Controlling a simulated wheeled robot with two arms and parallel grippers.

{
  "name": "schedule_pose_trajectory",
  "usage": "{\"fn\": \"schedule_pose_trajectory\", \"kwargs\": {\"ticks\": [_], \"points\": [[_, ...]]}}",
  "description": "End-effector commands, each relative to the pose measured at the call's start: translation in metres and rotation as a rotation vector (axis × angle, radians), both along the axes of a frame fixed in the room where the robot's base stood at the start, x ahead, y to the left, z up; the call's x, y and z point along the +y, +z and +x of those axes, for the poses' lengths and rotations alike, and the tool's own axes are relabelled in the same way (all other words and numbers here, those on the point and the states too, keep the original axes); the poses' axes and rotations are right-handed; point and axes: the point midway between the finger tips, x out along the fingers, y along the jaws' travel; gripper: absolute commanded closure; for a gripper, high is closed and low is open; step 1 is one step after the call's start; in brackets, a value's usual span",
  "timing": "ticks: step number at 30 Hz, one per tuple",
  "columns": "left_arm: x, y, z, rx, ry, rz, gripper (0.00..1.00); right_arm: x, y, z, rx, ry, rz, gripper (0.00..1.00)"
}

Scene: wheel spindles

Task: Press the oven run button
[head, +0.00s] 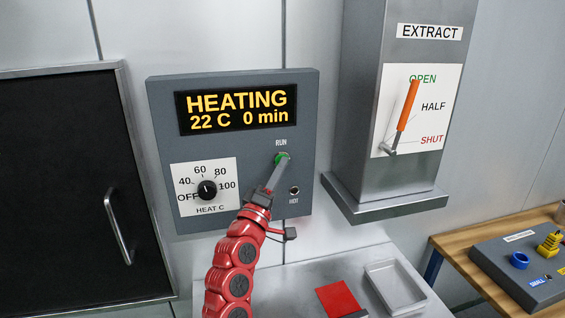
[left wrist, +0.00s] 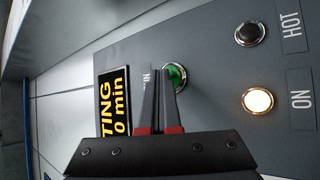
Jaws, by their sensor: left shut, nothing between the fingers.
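The grey oven control panel (head: 232,150) has a lit display (head: 238,109) reading HEATING, 22 C, 0 min. The green run button (head: 282,158) sits under the RUN label. In the left wrist view the green button (left wrist: 177,77) shows in its metal ring, partly behind the fingers. My left gripper (head: 281,163) is shut and empty, with its fingertips at the button. The fingers also show in the left wrist view (left wrist: 160,72). I cannot tell whether they touch the button. My right gripper is out of view.
The HOT lamp (left wrist: 250,34) is dark and the ON lamp (left wrist: 257,101) is lit. A heat dial (head: 207,190) is left of my gripper. The extract box (head: 410,170) with its orange lever (head: 407,106) stands right. A tray (head: 396,287) and red pad (head: 338,298) lie below.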

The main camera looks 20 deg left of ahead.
Motion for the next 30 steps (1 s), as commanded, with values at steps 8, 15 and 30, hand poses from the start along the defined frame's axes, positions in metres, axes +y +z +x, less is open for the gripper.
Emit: {"fn": "schedule_pose_trajectory", "kwargs": {"ticks": [8,15,30], "points": [[-0.003,0.000,-0.003,0.001,-0.001,-0.001,1.00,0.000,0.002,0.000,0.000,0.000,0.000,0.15],[-0.009,-0.002,-0.012,0.003,0.000,-0.001,1.00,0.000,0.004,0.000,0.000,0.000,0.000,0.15],[-0.018,0.002,-0.026,-0.004,-0.002,-0.003,1.00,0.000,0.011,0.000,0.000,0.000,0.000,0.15]]}}
